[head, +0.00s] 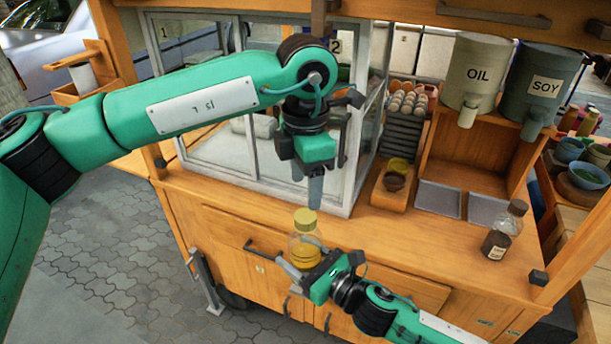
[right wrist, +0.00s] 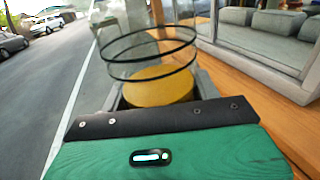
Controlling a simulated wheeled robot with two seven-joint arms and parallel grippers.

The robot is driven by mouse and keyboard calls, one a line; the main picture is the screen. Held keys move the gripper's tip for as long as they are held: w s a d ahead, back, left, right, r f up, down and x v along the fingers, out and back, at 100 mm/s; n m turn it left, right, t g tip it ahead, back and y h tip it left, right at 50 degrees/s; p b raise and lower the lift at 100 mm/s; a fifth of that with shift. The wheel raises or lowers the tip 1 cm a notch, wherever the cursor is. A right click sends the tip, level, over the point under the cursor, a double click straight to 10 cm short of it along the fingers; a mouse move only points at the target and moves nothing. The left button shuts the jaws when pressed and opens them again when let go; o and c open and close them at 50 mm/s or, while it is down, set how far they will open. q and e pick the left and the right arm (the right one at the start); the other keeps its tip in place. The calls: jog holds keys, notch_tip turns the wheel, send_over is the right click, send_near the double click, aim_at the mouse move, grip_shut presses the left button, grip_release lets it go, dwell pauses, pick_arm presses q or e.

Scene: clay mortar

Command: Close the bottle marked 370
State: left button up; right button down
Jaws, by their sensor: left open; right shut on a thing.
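A clear round bottle (head: 305,250) with yellow liquid stands upright in front of the counter. A yellow-tan cap (head: 305,218) is at its top; I cannot tell how tightly it sits. My right gripper (head: 307,276) is shut on the bottle's lower part. The right wrist view shows the bottle (right wrist: 150,55) with dark rings and the yellow liquid (right wrist: 158,88) between the fingers. My left gripper (head: 307,186) is open, pointing down just above the cap and apart from it. No 370 mark is readable.
A dark bottle with a brown cap (head: 503,231) stands at the counter's right. The glass case (head: 255,165) is close behind my left gripper. OIL (head: 477,72) and SOY (head: 541,83) dispensers are at the back right. The counter (head: 415,235) is clear between.

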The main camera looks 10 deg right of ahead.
aim_at(305, 215)
pick_arm(q)
jog(key=n, duration=0.4)
jog(key=shift+r+n, duration=0.3)
jog(key=shift+f, duration=0.15)
jog(key=shift+f, duration=3.9)
jog(key=c, duration=1)
jog(key=o, duration=1.1)
jog(key=shift+o, duration=0.2)
notch_tip(305, 215, up, 12)
